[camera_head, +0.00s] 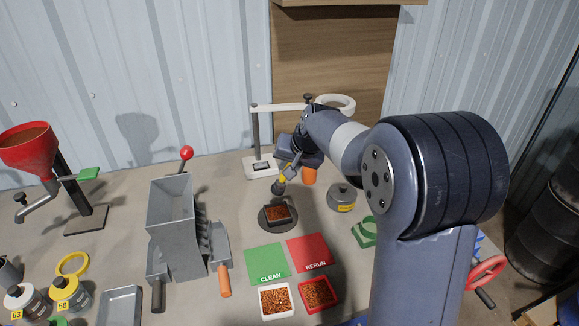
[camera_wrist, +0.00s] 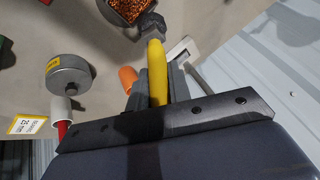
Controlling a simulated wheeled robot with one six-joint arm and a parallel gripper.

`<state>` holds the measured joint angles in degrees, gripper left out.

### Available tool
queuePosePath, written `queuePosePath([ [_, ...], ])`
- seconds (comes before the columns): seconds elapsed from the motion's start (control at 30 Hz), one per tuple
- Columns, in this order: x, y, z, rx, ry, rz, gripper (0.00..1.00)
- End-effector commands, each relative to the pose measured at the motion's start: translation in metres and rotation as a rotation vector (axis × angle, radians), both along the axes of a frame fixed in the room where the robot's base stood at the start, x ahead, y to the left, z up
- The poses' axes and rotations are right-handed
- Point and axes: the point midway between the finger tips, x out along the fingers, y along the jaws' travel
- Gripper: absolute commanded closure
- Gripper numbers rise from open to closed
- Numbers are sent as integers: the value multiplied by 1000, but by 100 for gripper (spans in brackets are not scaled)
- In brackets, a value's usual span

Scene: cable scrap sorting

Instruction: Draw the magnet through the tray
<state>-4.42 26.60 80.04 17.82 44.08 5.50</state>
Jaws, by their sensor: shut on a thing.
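The magnet is a yellow stick (camera_wrist: 157,68) with a dark grey head (camera_wrist: 152,25). My gripper (camera_wrist: 158,92) is shut around its yellow handle in the wrist view. In the head view my gripper (camera_head: 286,172) holds the magnet (camera_head: 277,187) tilted, its head just behind the tray. The small dark tray (camera_head: 279,214) holds copper-coloured granules and sits on a round dark base (camera_head: 264,222). The granules (camera_wrist: 130,8) show at the top edge of the wrist view, beside the magnet's head. I cannot tell whether the head touches the tray. No scrap clinging to the head can be made out.
A green CLEAN mat (camera_head: 268,262) and a red RERUN mat (camera_head: 308,252) lie in front, with a white bin (camera_head: 262,302) and a red bin (camera_head: 334,304) of granules. A grey hopper machine (camera_head: 172,235) stands left. A round metal weight (camera_head: 342,198) is right.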

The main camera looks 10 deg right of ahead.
Motion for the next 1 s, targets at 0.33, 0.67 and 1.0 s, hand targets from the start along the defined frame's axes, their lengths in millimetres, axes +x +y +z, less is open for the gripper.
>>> queuePosePath([
  [0.33, 0, 0, 5, 0, -1, 0, 100],
  [0.67, 0, 0, 3, 0, 0, 0, 100],
  [1.0, 0, 0, -23, 0, 1, 0, 100],
])
